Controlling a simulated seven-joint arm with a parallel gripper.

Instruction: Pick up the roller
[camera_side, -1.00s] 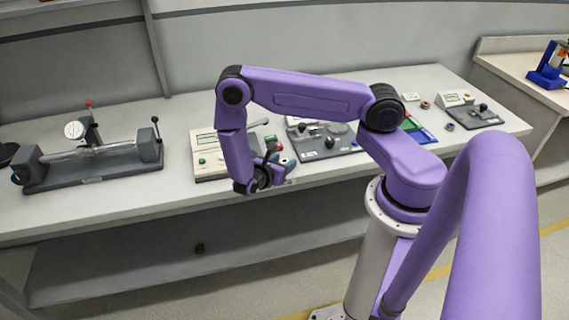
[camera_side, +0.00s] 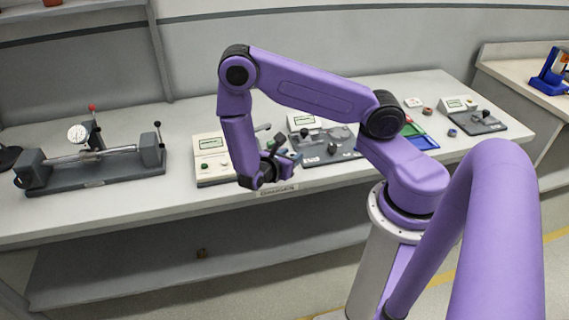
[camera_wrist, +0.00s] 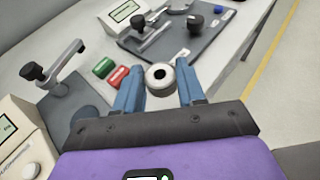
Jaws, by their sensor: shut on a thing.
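The roller (camera_wrist: 160,77) is a short silver metal cylinder with a dark hole in its end. In the wrist view it sits between the two blue fingers of my gripper (camera_wrist: 161,88), which is shut on it. In the side view my gripper (camera_side: 289,157) is over the front part of the workbench, between two grey-white devices. The roller cannot be made out clearly there. It appears raised above the bench, but the exact height is hard to tell.
A device with a crank and black knob (camera_wrist: 33,71) is close on the left in the wrist view, beside green (camera_wrist: 103,67) and red (camera_wrist: 118,77) blocks. A grey plate fixture (camera_wrist: 180,35) lies ahead. A gauge bench (camera_side: 95,160) stands at the left; green and blue trays (camera_side: 422,141) are right.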

